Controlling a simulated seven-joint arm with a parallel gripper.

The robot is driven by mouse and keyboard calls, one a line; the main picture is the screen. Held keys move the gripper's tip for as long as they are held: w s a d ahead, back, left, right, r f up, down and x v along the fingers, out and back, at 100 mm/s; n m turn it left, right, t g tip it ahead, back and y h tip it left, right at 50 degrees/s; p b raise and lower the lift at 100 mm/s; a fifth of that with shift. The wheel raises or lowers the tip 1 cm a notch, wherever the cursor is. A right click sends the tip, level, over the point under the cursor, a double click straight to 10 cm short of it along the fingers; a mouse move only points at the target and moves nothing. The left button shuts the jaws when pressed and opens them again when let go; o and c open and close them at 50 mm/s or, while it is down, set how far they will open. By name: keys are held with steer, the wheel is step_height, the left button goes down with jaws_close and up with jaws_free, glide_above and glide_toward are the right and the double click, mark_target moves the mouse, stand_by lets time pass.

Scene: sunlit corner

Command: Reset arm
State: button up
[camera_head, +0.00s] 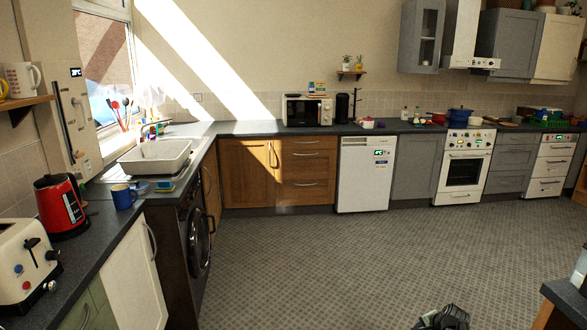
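A dark grey and black shape at the bottom edge, right of centre, looks like my gripper (446,318). It is small and partly cut off by the frame. Its fingers cannot be made out, so I cannot tell whether it is open or shut. It shows in front of the tiled floor (330,265), and I see nothing held in it. The rest of my arm is not clearly visible.
The left counter holds a cream toaster (25,265), a red kettle (61,205) and a blue mug (124,196). A white dish tub (158,160) sits by the sink. A counter corner (565,296) juts in at lower right. The middle floor is clear.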

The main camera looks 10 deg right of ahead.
steer(key=s+a+f+n+g+y, duration=0.1)
steer(key=s+a+f+n+g, duration=0.1)
steer(key=s+a+f, duration=0.5)
steer(key=s+a+f+n+g, duration=0.25)
steer(key=s+a+f, duration=0.2)
steer(key=a, duration=0.45)
steer(key=s+a+f+n+g+y, duration=0.1)
steer(key=s+a+f+n+g, duration=0.15)
steer(key=s+a+f, duration=0.4)
steer(key=s+a+f+n+g, duration=0.2)
steer(key=s+a, duration=0.2)
steer(key=s, duration=0.3)
steer(key=s+a+f+n+g+h, duration=0.1)
steer(key=s+a+f+n, duration=0.1)
steer(key=s, duration=0.6)
steer(key=s+a+f+n+g+h, duration=0.1)
steer(key=s+a+f+n+g, duration=0.1)
steer(key=s+a+n, duration=0.2)
steer(key=s+a, duration=0.2)
steer(key=s, duration=0.2)
steer(key=shift+s+f+g, duration=0.15)
steer(key=shift+g, duration=0.15)
